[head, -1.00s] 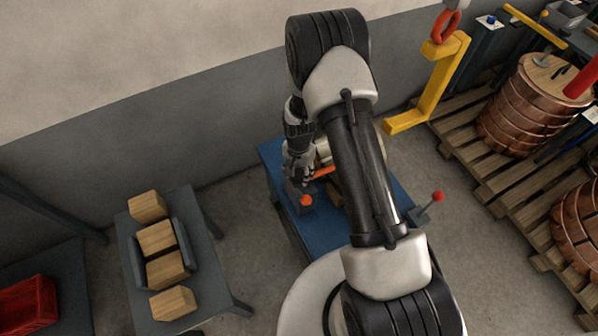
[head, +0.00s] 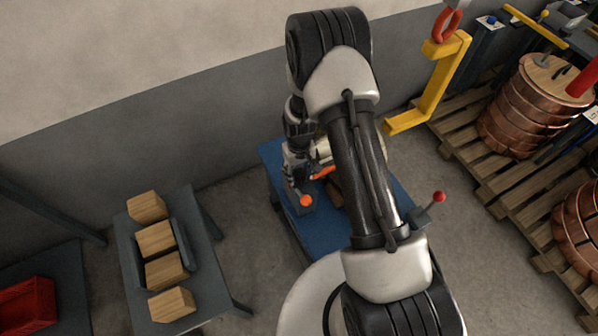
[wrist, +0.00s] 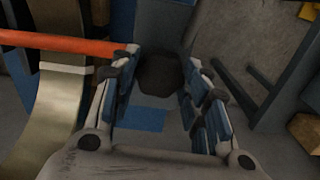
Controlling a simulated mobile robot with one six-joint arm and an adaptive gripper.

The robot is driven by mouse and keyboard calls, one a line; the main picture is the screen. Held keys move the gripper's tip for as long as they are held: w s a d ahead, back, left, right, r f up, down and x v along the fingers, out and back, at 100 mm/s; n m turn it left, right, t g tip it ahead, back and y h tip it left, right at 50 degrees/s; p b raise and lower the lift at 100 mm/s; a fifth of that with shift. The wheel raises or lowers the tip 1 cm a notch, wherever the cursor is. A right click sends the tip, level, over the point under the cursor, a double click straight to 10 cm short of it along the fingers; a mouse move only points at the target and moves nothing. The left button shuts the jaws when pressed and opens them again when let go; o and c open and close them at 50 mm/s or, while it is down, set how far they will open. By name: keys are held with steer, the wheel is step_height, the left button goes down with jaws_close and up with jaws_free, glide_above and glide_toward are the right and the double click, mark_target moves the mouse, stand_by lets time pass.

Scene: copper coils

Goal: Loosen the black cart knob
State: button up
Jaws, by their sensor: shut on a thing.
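The black knob (wrist: 163,74) sits between my fingertips in the wrist view, with a finger on each side of it. My gripper (wrist: 165,85) is shut on it. In the head view my gripper (head: 294,186) points down over the left part of the blue cart (head: 322,236). The knob cannot be made out there, as my gripper covers that spot. My arm hides much of the cart's right side.
An orange ball (head: 306,201) and an orange bar (head: 323,174) are close beside my gripper. A red-knobbed lever (head: 438,197) stands at the cart's right. A yellow hook (head: 432,90) hangs behind. A table with wooden blocks (head: 157,239) stands left.

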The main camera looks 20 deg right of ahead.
mark_target(299, 174)
steer(key=n, duration=0.6)
steer(key=shift+n, duration=0.3)
steer(key=n, duration=0.6)
steer(key=shift+n, duration=0.3)
steer(key=o, duration=1.1)
steer(key=shift+r, duration=0.1)
step_height(299, 174, up, 12)
steer(key=shift+f, duration=0.1)
stand_by(0.5)
